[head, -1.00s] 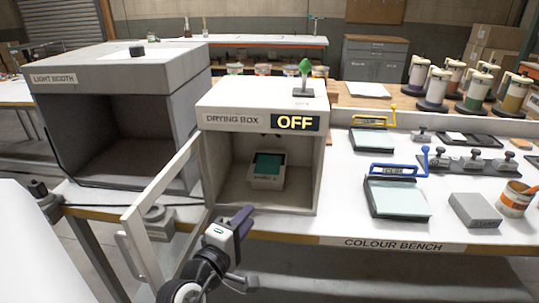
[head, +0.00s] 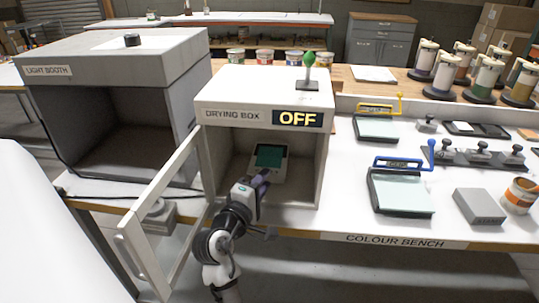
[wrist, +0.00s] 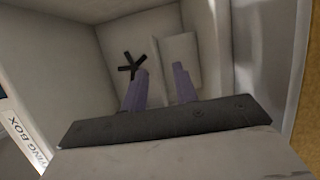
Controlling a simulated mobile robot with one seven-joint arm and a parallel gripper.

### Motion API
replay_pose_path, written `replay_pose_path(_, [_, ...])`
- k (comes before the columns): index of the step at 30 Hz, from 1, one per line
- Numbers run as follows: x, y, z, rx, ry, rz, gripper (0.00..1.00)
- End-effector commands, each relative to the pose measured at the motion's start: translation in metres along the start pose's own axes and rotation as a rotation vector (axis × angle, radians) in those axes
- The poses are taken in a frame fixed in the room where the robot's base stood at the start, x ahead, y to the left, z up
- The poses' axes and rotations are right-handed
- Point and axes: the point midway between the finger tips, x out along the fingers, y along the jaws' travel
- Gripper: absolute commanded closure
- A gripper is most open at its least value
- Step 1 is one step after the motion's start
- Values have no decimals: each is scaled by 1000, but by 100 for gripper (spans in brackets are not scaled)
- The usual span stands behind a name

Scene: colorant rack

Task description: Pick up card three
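A card with a dark green patch and a pale border (head: 269,158) is inside the open drying box (head: 318,165), leaning toward its back. Its label is too small or covered to read as card three. My gripper (head: 264,178) reaches into the box mouth, just in front of and below the card, overlapping its lower edge in the head view. In the wrist view the two purple fingers (wrist: 160,85) are apart, with nothing seen held between them. A pale upright panel (wrist: 181,52) shows beyond the right finger; I cannot tell whether it is the card.
The drying box door (head: 160,215) stands open at the left, beside my arm. A dark star-shaped part (wrist: 132,66) is on the box's inner wall. The light booth (head: 115,70) stands left. Glass-topped panels (head: 400,192) and a grey block (head: 479,206) lie right on the bench.

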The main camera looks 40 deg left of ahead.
Motion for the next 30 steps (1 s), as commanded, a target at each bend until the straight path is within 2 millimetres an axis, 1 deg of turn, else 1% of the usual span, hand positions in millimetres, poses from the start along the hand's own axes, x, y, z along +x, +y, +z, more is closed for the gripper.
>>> replay_pose_path(1, [9, 7, 0, -1, -2, -1, 71])
replay_pose_path(3, [20, 6, -1, 0, -1, -1, 71])
replay_pose_path(6, [30, 4, -1, 1, 0, 0, 71])
replay_pose_path(9, [35, 3, -1, 1, 0, -1, 71])
replay_pose_path(15, [35, 2, -1, 1, 0, 0, 71])
replay_pose_path(21, [35, 2, -1, 1, 0, 0, 97])
replay_pose_path(22, [35, 2, -1, 1, 0, 0, 100])
replay_pose_path(30, [34, 3, -1, 1, 1, 0, 100])
